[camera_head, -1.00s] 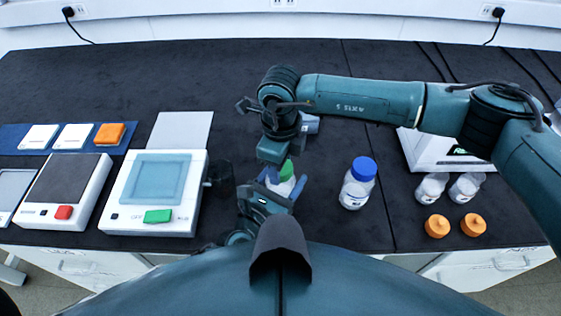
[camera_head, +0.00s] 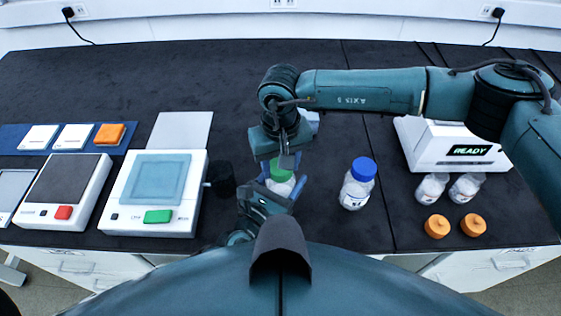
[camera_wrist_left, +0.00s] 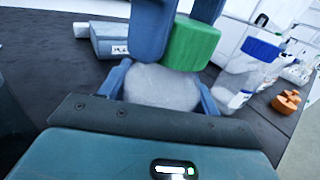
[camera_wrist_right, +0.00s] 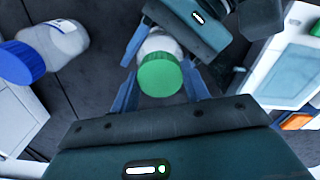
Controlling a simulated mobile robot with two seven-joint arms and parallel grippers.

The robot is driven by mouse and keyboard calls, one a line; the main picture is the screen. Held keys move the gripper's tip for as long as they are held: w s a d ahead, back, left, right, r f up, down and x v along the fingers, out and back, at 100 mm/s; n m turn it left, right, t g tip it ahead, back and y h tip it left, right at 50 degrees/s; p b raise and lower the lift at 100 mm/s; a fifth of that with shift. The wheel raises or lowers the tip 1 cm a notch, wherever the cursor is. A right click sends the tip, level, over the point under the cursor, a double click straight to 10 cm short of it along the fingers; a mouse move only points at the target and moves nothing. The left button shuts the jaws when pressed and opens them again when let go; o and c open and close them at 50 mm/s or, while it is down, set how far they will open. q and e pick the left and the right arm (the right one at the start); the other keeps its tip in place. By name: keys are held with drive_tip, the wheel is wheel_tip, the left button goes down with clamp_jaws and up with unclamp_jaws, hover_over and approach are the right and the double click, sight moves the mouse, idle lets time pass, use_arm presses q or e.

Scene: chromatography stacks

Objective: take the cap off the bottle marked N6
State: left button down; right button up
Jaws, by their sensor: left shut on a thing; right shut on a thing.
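A white bottle with a green cap (camera_head: 279,171) stands upright in front of me. I cannot read its mark. My left gripper (camera_wrist_left: 163,88) is shut on the bottle's body (camera_wrist_left: 160,84), with a finger on each side. My right gripper (camera_head: 281,166) reaches down from above and is shut on the green cap, which also shows between its fingers in the right wrist view (camera_wrist_right: 159,76). In the left wrist view the cap (camera_wrist_left: 194,44) is at the top of the bottle; I cannot tell whether it is loose. The right fingers partly hide the cap in the head view.
A blue-capped bottle (camera_head: 356,190) stands to the right. Beyond it are two clear small bottles (camera_head: 431,188), two orange caps (camera_head: 437,226) and a white READY instrument (camera_head: 440,150).

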drive_tip(key=n, duration=0.5)
drive_tip(key=shift+r, duration=0.25)
idle(0.3)
drive_tip(key=shift+r, duration=0.9)
drive_tip(key=shift+r, duration=2)
use_arm(q)
drive_tip(key=shift+c, duration=1.3)
unclamp_jaws()
